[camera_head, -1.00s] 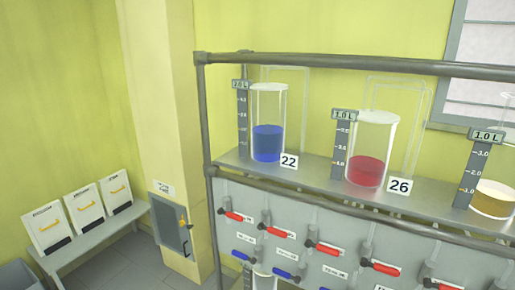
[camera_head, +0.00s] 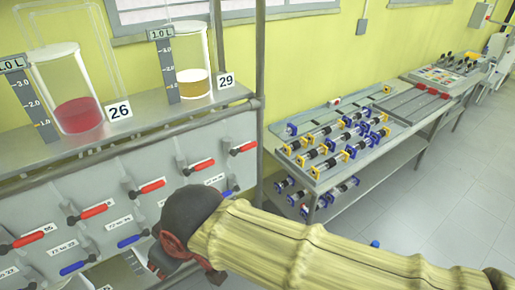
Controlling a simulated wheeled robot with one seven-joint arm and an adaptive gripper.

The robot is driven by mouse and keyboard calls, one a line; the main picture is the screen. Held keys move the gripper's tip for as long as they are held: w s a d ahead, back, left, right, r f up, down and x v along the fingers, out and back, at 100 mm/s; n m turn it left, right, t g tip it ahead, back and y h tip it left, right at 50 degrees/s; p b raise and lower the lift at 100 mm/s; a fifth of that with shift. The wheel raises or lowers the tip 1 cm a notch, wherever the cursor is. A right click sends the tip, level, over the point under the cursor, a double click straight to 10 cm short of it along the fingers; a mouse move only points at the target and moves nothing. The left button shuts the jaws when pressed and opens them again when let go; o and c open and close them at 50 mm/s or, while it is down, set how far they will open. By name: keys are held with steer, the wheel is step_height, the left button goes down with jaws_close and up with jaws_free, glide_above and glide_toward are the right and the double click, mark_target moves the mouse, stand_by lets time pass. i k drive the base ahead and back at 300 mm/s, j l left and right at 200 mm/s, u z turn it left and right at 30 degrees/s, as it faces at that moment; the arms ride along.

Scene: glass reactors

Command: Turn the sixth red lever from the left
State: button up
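A row of red levers runs along the grey panel under the reactor shelf. Those in view, from left, are one at the left edge (camera_head: 25,240), a second (camera_head: 92,211), a third (camera_head: 152,186), another (camera_head: 202,165), and the rightmost (camera_head: 243,148), close to the frame's right post. All lie roughly sideways, tilting up to the right. The row's left start is out of view, so the count from the left cannot be checked here. My gripper (camera_head: 182,270) is in front of the panel's lower right, below the red levers and apart from them; its fingers are mostly hidden.
Blue levers (camera_head: 73,268) sit below the red ones. Reactors with red (camera_head: 79,115) and amber (camera_head: 194,84) liquid stand on the shelf. The grey frame post (camera_head: 260,60) is at the panel's right.

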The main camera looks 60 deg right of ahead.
mark_target(233, 152)
steer(key=z, duration=1.65)
